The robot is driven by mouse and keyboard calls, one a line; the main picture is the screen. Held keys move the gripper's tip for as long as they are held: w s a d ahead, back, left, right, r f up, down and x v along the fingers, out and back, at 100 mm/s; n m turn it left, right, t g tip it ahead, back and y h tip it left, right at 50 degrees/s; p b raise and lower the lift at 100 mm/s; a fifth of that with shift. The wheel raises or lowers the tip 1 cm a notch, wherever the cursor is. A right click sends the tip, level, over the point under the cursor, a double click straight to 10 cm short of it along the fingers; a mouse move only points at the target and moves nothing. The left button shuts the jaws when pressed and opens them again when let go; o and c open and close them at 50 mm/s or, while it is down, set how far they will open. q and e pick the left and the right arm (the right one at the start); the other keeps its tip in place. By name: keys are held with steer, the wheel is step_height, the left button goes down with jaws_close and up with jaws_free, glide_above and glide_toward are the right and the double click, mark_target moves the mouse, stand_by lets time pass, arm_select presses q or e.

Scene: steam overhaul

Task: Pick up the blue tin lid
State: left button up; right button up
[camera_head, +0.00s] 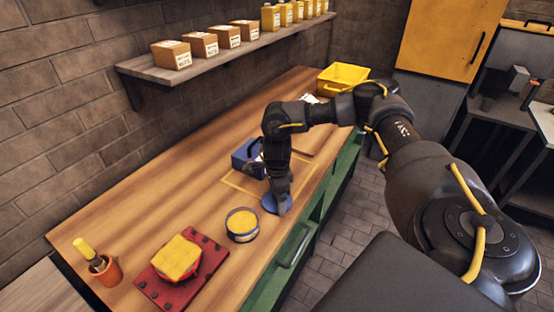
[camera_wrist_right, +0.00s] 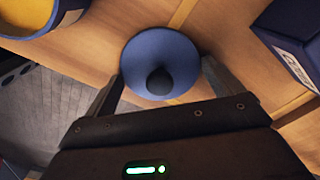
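The blue tin lid (camera_head: 269,203) is round, with a dark knob, and lies on the wooden bench near its front edge. In the right wrist view the lid (camera_wrist_right: 150,50) shows whole, with its knob (camera_wrist_right: 160,80) towards the gripper. My right gripper (camera_head: 279,207) points down at the lid and partly hides it in the head view. Its fingers (camera_wrist_right: 162,72) are spread to either side of the lid, apart from the knob. Whether they touch the rim cannot be told. My left gripper is not in view.
An open round tin with yellow contents (camera_head: 242,224) stands left of the lid. A blue box (camera_head: 243,158) stands behind.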

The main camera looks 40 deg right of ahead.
steer(key=shift+c, duration=1.4)
steer(key=shift+r, duration=0.1)
